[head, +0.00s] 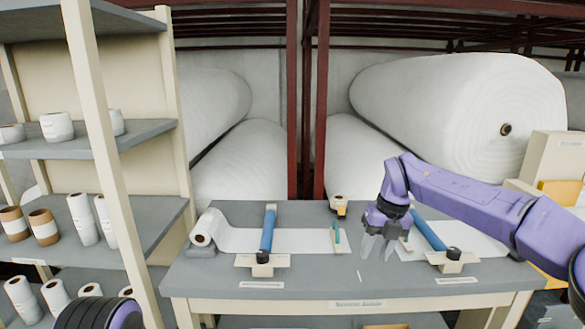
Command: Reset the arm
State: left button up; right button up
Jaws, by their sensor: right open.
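My right arm (470,199) comes in from the right, bent, with its purple links over the right side of the grey table (330,277). My right gripper (377,248) points down, open, with its fingers apart above the tabletop. No object shows between the fingers. It is left of the right-hand blue roller (428,230) and covers part of that station. My left gripper is not in view. A purple and black part of my own body shows at the bottom left.
A white roll (207,228) feeds a sheet under the left blue roller (268,231). A shelf (90,139) with several rolls is at left. Large wadding rolls (455,105) lie behind.

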jog(key=d+f+n+t+h, duration=0.1)
jog(key=d+f+n+h, duration=0.25)
jog(key=f, duration=0.35)
jog(key=d+f+n+t+h, duration=0.2)
jog(key=d+f+n+h, duration=0.1)
jog(key=f+h, duration=0.25)
jog(key=s+f+n+t, duration=0.2)
jog(key=s+f+n, duration=0.35)
jog(key=f, duration=0.25)
jog(key=s+f+n+t, duration=0.2)
jog(key=s+f+n, duration=0.2)
jog(key=f+n, duration=0.3)
jog(key=s+d+f+n+g+y, duration=0.1)
jog(key=s+f+n, duration=0.2)
jog(key=s, duration=0.7)
jog(key=s+d+f+n+g+y, duration=0.1)
jog(key=s+f, duration=0.4)
jog(key=s, duration=0.5)
jog(key=s+d+f+n+g+y, duration=0.1)
jog(key=s+f+n, duration=0.3)
jog(key=s, duration=0.6)
jog(key=shift+s+d+n+g+y, duration=0.4)
jog(key=shift+d+n+g, duration=0.3)
jog(key=shift+n, duration=0.4)
jog(key=shift+w, duration=0.1)
